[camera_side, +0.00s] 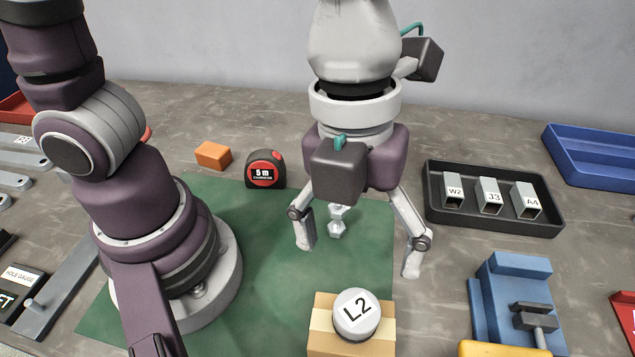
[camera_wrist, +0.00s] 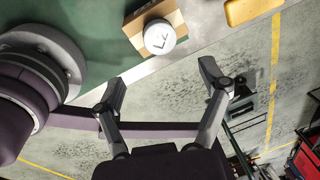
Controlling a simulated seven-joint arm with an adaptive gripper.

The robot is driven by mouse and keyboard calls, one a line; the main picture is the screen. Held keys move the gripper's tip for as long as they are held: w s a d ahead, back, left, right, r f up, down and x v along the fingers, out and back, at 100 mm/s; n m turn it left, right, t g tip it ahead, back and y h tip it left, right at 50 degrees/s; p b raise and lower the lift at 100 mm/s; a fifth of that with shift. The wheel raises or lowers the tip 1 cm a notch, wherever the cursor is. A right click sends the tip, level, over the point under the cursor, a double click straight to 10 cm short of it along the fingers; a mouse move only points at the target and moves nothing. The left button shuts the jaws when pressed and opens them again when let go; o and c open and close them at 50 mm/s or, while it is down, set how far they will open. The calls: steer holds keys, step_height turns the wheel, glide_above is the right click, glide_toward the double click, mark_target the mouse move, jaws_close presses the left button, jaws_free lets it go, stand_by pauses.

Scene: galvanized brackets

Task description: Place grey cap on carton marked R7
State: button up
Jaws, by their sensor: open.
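A round pale grey-white cap (camera_side: 356,315) marked L2 sits on top of a small brown carton (camera_side: 318,343) with a light tape band, at the front of the green mat. The cap (camera_wrist: 159,36) and carton (camera_wrist: 135,30) also show at the top of the wrist view. No R7 mark is visible on the carton's faces in view. My gripper (camera_side: 358,256) is open and empty, behind and above the cap in the side view. Its spread fingers (camera_wrist: 162,72) show in the wrist view, apart from the cap and carton.
A small silver part (camera_side: 337,220) lies on the green mat (camera_side: 270,260) behind the fingers. A tape measure (camera_side: 265,169) and orange block (camera_side: 213,155) stand behind. Right are a black tray (camera_side: 490,222) of marked brackets and a blue vise (camera_side: 510,290); a yellow item (camera_side: 500,349) is in front.

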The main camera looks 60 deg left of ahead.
steer(key=w+a+r+n+t, duration=0.1)
steer(key=a+n+t, duration=0.1)
steer(key=a+n, duration=0.7)
steer(key=w+a+r+n+t+y, duration=0.1)
steer(key=a+n, duration=0.8)
steer(key=n, duration=1.1)
steer(key=shift+w+a+r+t+y, duration=0.3)
steer(key=shift+r+t, duration=0.4)
steer(key=shift+t, duration=0.5)
